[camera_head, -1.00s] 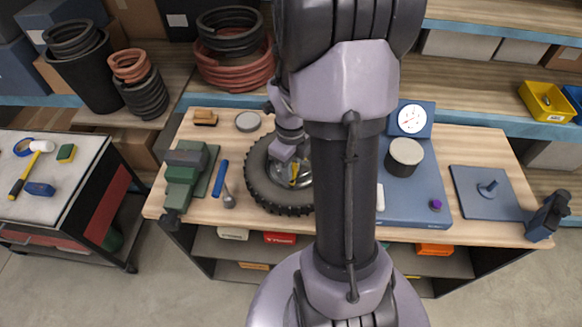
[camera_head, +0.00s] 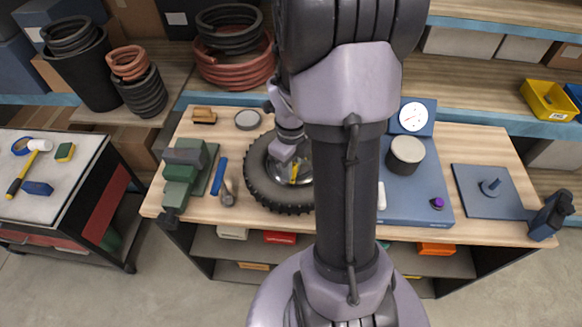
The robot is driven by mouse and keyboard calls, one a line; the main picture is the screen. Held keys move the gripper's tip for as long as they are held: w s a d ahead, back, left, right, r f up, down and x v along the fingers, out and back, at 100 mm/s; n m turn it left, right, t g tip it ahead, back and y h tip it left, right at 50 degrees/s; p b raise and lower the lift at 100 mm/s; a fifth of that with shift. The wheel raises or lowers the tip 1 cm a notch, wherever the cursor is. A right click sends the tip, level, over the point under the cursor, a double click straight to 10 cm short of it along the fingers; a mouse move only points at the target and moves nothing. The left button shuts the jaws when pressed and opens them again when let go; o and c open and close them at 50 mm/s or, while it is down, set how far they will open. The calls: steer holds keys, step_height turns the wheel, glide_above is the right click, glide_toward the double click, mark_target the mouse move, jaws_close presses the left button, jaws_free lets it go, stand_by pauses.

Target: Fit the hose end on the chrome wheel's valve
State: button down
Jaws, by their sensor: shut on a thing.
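The chrome wheel (camera_head: 304,174) with a black knobbly tyre (camera_head: 264,192) lies flat on the wooden workbench, left of my arm's upright link. My gripper (camera_head: 293,174) is over the wheel's hub area, pointing down, and is shut on a small yellow piece, seemingly the hose end (camera_head: 294,174). The valve is not visible; the gripper and arm hide part of the wheel. I cannot tell whether the hose end touches the valve. A blue pump-like unit with a dial gauge (camera_head: 413,116) stands right of my arm.
A green vise (camera_head: 182,175), a blue-handled hammer (camera_head: 219,177) and a round grey tin (camera_head: 247,120) lie left of and behind the wheel. A blue plate with a peg (camera_head: 488,190) is at the right.

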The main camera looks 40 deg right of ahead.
steer(key=shift+f+b, duration=0.35)
steer(key=shift+b, duration=0.2)
steer(key=c, duration=1.2)
jaws_free()
steer(key=shift+o, duration=0.2)
steer(key=o, duration=0.6)
steer(key=shift+r, duration=0.15)
steer(key=shift+r+p, duration=3.2)
steer(key=shift+r, duration=1.8)
steer(key=shift+f, duration=0.1)
